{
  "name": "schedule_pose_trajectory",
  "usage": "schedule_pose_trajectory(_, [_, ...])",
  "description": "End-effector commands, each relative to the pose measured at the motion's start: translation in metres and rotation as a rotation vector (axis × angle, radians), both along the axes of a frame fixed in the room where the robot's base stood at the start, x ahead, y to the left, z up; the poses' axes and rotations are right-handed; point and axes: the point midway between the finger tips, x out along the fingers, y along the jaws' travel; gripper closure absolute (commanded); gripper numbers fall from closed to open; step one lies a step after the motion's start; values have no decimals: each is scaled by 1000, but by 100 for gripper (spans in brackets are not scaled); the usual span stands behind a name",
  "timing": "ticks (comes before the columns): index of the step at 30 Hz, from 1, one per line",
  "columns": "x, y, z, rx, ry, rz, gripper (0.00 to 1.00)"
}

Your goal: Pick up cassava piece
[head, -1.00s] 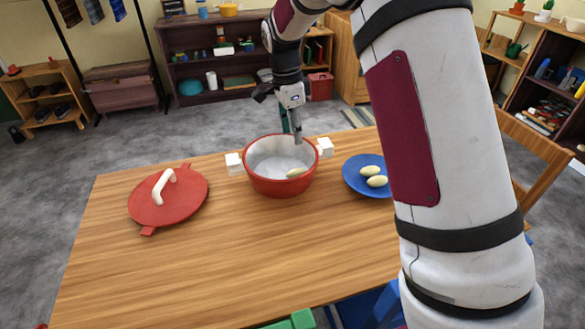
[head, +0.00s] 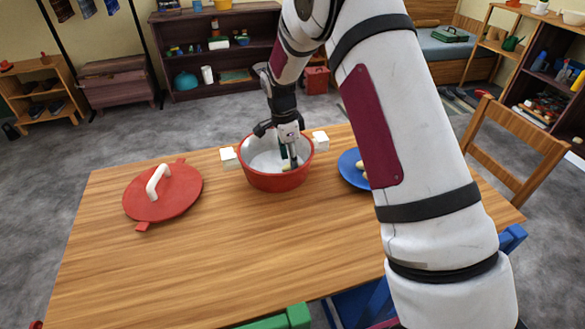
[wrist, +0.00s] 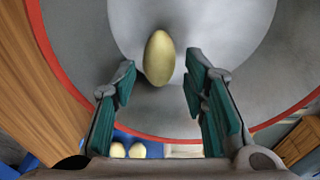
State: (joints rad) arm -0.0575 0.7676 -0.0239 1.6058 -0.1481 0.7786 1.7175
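A pale yellow, egg-shaped cassava piece (wrist: 159,58) lies inside the red pot (head: 276,182), on its grey inner surface. My gripper (wrist: 163,88) is open, with its teal finger pads apart. It reaches down into the pot from above, and in the wrist view the piece shows ahead of the gap between the fingers. I cannot tell if the fingers touch it. In the head view my gripper (head: 289,160) hides most of the piece. Two more pale pieces (wrist: 127,150) lie on the blue plate (head: 350,171), which my arm partly covers in the head view.
The red lid (head: 180,198) with a white handle lies left of the pot on the wooden table (head: 220,255). The pot has white side handles (head: 229,157). A wooden chair (head: 525,150) stands at the right. The table's front left is clear.

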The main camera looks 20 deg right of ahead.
Motion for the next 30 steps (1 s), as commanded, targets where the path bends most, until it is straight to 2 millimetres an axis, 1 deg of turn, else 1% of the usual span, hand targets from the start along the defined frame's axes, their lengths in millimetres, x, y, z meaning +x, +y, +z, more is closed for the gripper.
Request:
schedule_pose_trajectory(1, [-2,0,-8,0,3,0,60])
schedule_pose_trajectory(3, [-1,-1,-18,0,2,0,60])
schedule_pose_trajectory(6, [-1,-2,-26,0,2,0,60])
schedule_pose_trajectory(14, [-1,-2,-29,0,0,1,60])
schedule_pose_trajectory(15, [-1,-2,-29,0,0,1,65])
schedule_pose_trajectory(17, [-1,-2,-29,0,0,0,78])
schedule_pose_trajectory(18, [-1,-2,-29,0,0,1,87])
schedule_pose_trajectory(19, [-1,-2,-29,0,0,0,94])
schedule_pose_trajectory(20, [-1,-2,-29,0,0,0,99])
schedule_pose_trajectory(30, [-1,-2,-26,0,-1,0,99])
